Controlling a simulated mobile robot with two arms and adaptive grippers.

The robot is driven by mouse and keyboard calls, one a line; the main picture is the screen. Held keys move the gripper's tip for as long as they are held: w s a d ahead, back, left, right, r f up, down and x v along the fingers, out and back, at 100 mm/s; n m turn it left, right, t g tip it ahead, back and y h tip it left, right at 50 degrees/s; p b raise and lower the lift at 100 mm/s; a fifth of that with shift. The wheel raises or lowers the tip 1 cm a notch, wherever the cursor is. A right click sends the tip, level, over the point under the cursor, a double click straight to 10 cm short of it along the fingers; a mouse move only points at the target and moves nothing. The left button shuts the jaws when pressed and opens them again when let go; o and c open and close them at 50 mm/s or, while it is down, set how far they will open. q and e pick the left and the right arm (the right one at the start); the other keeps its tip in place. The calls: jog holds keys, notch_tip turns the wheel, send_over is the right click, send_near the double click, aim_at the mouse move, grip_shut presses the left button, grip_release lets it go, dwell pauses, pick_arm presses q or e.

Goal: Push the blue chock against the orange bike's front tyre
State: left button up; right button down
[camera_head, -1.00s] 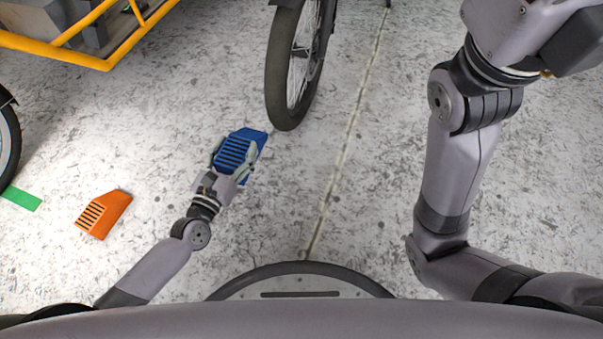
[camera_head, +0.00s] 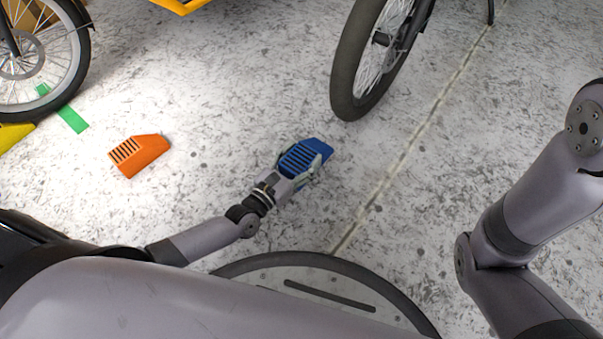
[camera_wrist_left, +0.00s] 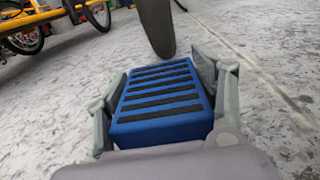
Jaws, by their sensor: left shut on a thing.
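The blue chock (camera_head: 307,157) lies on the floor near the middle of the head view, its black-ribbed face showing. My left gripper (camera_head: 301,164) is shut on it, with a finger along each side. In the left wrist view the chock (camera_wrist_left: 160,100) sits between the fingers. A dark tyre (camera_head: 349,85) stands beyond the chock, up and to the right, with a strip of bare floor between them. It also shows in the left wrist view (camera_wrist_left: 157,28). The frame of this tyre's bike is out of view, so I cannot tell its colour. My right gripper is out of view.
An orange chock (camera_head: 141,155) lies to the left, near a green floor strip (camera_head: 72,118). Another bike's wheel (camera_head: 42,65) stands at upper left; a yellow-orange frame (camera_head: 182,5) shows at the top. The floor around the blue chock is clear.

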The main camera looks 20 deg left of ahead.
pick_arm(q)
jog(key=shift+f+b, duration=1.6)
jog(key=shift+f, duration=0.75)
jog(key=shift+f, duration=0.1)
jog(key=shift+f, duration=0.15)
jog(key=o, duration=1.7)
jog(key=shift+r, duration=0.3)
jog(key=p+v, duration=0.4)
jog(key=v, duration=0.7)
jog(key=shift+p, duration=0.3)
jog(key=shift+s+a+f, duration=0.1)
jog(key=shift+s+a, duration=0.05)
jog(key=shift+s, duration=0.35)
